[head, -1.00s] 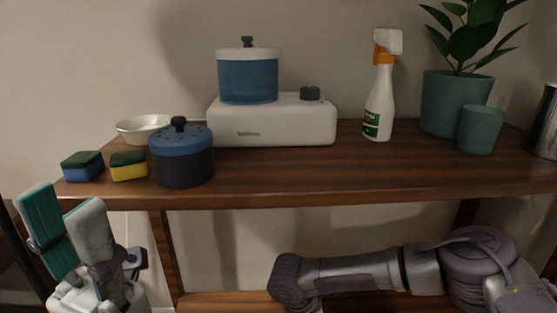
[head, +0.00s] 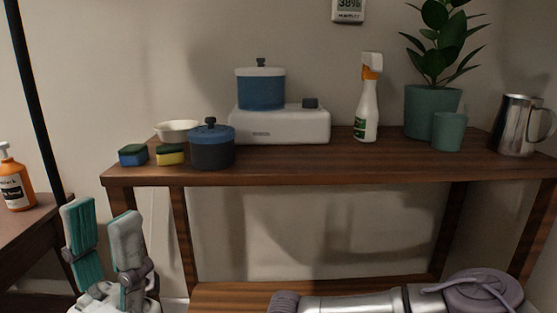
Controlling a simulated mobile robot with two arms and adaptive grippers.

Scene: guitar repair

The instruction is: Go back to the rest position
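My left gripper (head: 101,212) is upright at the lower left, in front of the wooden shelf's left end. Its two fingers, with teal pads, stand apart, and nothing shows between them. It is apart from the shelf. A link of my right arm (head: 350,303) lies across the lower right, low in front of the shelf. My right gripper is out of view.
The wooden shelf (head: 330,174) holds two sponges (head: 133,155), a white bowl (head: 177,130), a dark blue pot (head: 211,150), a white appliance (head: 285,125), a spray bottle (head: 367,105), a plant pot (head: 425,105) and a metal jug (head: 515,125). An orange bottle (head: 14,182) stands on a side table.

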